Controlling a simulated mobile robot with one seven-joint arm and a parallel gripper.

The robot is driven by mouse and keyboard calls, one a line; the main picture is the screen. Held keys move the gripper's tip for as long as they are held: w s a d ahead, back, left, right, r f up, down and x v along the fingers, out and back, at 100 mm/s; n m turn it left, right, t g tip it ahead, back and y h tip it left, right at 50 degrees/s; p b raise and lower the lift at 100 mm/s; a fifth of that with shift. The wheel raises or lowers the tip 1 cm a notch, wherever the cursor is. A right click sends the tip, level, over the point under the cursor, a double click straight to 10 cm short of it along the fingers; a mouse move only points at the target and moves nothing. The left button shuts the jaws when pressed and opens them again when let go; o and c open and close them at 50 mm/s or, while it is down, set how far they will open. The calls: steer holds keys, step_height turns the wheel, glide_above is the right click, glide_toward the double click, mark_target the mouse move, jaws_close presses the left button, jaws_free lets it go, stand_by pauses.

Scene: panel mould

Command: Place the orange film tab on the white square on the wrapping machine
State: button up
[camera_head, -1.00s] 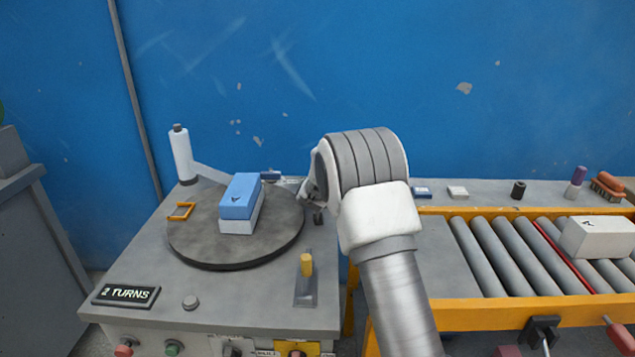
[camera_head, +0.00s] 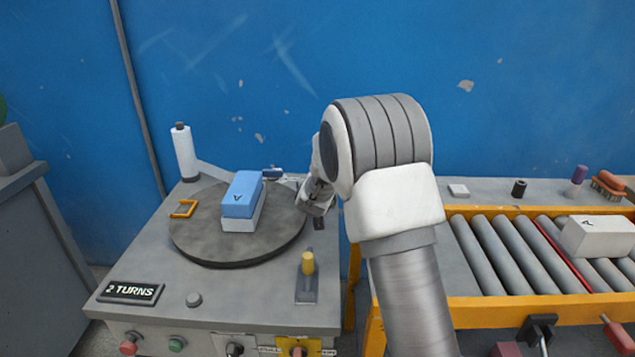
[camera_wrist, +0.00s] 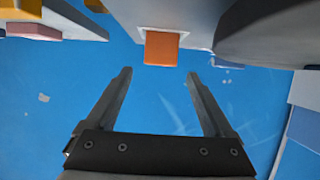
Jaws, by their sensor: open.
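The orange film tab (camera_wrist: 161,48) shows in the wrist view, lying over the white square (camera_wrist: 143,31), whose pale edges show around it. Both are at the edge of the grey wrapping machine top (camera_wrist: 118,12). My gripper (camera_wrist: 158,73) is open and empty, its fingertips apart from the tab, one to each side and short of it. In the head view my gripper (camera_head: 314,203) is at the right edge of the turntable (camera_head: 190,240), and the tab and the white square cannot be made out there.
A blue and white box (camera_head: 241,195) stands on the turntable. A yellow-topped lever (camera_head: 307,264) rises from the machine top (camera_head: 240,300). A film roll post (camera_head: 184,153) stands at back left. A roller conveyor (camera_head: 500,255) is to the right, with a white box (camera_head: 597,238).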

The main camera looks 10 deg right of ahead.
steer(key=v, duration=0.5)
steer(key=shift+s+r+p, duration=0.15)
steer(key=shift+p, duration=0.2)
steer(key=s+a+r+n+g+y, duration=0.1)
steer(key=s+r+y, duration=0.1)
steer(key=s+r, duration=0.45)
steer(key=s+a+r+n+g+y, duration=0.15)
steer(key=s+r, duration=0.25)
steer(key=s, duration=0.5)
steer(key=s+d+g, duration=0.2)
steer(key=s, duration=1.1)
steer(key=s+d+g, duration=0.2)
steer(key=s+g, duration=0.1)
steer(key=s, duration=1.1)
steer(key=shift+d+f+h, duration=0.3)
steer(key=shift+f+h, duration=0.15)
steer(key=shift+f, duration=0.05)
steer(key=shift+s, duration=0.1)
step_height(320, 180, up, 18)
steer(key=p, duration=1.8)
steer(key=shift+r, duration=0.2)
